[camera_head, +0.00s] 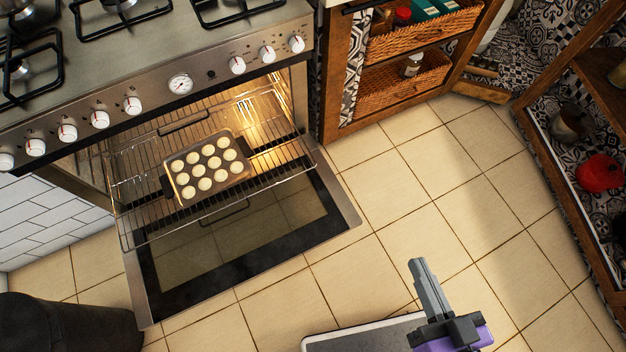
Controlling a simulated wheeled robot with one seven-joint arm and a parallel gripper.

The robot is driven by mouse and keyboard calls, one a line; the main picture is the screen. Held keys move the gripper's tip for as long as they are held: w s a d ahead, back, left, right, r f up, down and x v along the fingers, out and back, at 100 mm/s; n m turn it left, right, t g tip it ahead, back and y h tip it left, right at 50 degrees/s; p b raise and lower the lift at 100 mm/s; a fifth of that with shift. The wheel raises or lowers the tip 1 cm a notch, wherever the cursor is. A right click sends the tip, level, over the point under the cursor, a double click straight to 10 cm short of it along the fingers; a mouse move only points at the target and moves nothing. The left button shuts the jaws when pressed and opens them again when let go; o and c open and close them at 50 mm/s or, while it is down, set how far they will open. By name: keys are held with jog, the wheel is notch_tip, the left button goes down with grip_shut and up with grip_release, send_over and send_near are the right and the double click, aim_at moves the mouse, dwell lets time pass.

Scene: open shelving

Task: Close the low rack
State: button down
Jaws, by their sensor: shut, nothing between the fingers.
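The wire rack (135,232) is pulled out of the lit oven (180,100) and reaches over the lowered oven door (250,238). A dark muffin tin (207,167) with several pale rounds sits on the rack. Another rack shows behind it inside the oven, and I cannot clearly tell their levels apart. My gripper (418,268) is at the lower right, shut and empty, over the floor. It is apart from the rack and to the right of the open door.
The stovetop (150,40) and knobs are above the oven. Wicker baskets (410,78) fill a cabinet to its right. An open shelf with a red pot (600,173) stands at far right. A dark rounded object (60,325) is at lower left. Tiled floor (420,190) is clear between.

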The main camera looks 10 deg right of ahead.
jog(key=w+a+f+m+y+b, duration=0.1)
jog(key=w+a+f+m+b, duration=0.15)
jog(key=w+f+b, duration=0.75)
jog(key=w+a+f+m+y+b, duration=0.1)
jog(key=w+a+f+m+b, duration=0.2)
jog(key=f, duration=1.2)
jog(key=w+a+f+m+y+b, duration=0.15)
jog(key=w+f+m+b, duration=0.5)
jog(key=f, duration=0.65)
jog(key=s+a+f+b+x, duration=0.1)
jog(key=b+x, duration=0.7)
jog(key=x, duration=1.4)
jog(key=shift+w+a+f+m+g, duration=0.3)
jog(key=shift+w+a+f+g, duration=0.1)
jog(key=shift+f, duration=0.1)
